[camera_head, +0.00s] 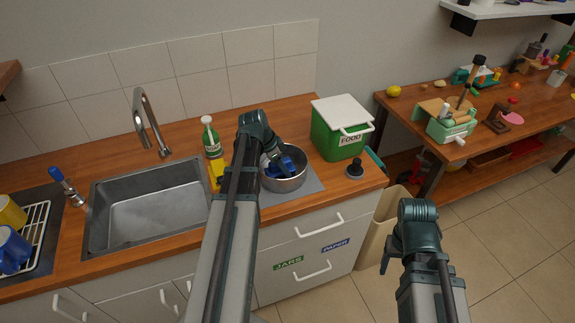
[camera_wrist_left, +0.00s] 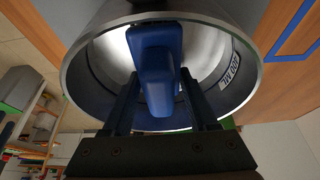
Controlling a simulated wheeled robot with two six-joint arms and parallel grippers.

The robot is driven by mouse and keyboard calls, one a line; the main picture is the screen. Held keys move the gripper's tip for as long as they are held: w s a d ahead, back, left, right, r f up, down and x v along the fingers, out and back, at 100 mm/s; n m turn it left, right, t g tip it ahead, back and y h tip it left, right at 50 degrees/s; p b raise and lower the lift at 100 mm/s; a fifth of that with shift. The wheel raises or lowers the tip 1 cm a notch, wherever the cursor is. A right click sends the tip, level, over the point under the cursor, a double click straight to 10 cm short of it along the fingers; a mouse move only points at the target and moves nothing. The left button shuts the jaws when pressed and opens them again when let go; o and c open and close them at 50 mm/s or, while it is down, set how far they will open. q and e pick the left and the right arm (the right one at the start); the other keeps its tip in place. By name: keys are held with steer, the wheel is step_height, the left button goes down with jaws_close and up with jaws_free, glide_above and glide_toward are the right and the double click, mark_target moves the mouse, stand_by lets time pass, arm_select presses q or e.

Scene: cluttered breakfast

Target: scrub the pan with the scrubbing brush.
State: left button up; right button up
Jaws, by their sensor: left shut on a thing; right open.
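The pan (camera_head: 299,182), a round grey metal pot, stands on a grey mat on the counter, right of the sink. My left gripper (camera_head: 274,163) reaches down into it, shut on the blue scrubbing brush (camera_head: 291,164). In the left wrist view the brush (camera_wrist_left: 155,75) is between the two fingers, inside the pan's rim (camera_wrist_left: 75,75). I cannot tell whether the brush touches the pan's bottom. My right gripper (camera_head: 386,262) is low at the right, in front of the counter and away from the pan; its fingers are mostly hidden.
A sink (camera_head: 150,205) with a tap (camera_head: 150,120) is on the left. A green food bin (camera_head: 335,138) and black knobbed object (camera_head: 355,168) are right. A beige bin (camera_head: 375,245) stands below.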

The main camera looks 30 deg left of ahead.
arm_select(q)
steer(key=shift+s+a+f, duration=0.1)
steer(key=shift+s+a, duration=0.15)
steer(key=shift+s, duration=0.2)
steer(key=shift+w, duration=0.1)
steer(key=shift+w+d, duration=0.45)
steer(key=shift+w, duration=0.3)
steer(key=shift+w+d, duration=0.4)
steer(key=shift+w, duration=0.3)
steer(key=shift+s+a, duration=0.45)
steer(key=shift+s, duration=0.35)
steer(key=shift+s+a, duration=0.4)
steer(key=shift+s, duration=0.35)
steer(key=shift+w, duration=0.15)
